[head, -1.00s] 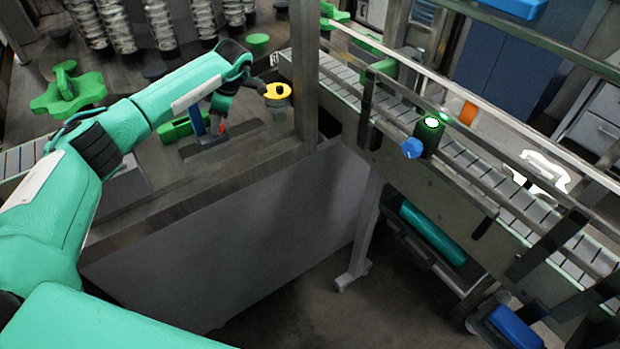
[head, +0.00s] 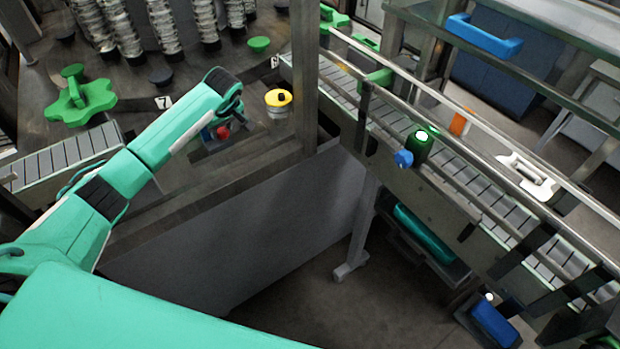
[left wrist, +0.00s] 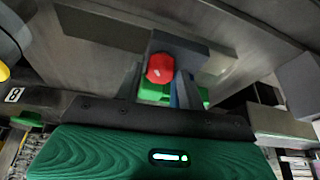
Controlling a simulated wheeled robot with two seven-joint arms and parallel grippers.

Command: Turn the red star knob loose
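The red knob (head: 223,132) shows as a small red patch beside the end of my left arm in the head view, low on the machine deck. My right gripper is not in view.
A yellow-topped round part (head: 278,98) stands right of my left wrist, near a metal post (head: 304,75). A green star-shaped handle (head: 80,102) is at the left. A roller conveyor (head: 470,170) with a blue knob (head: 403,159) runs along the right.

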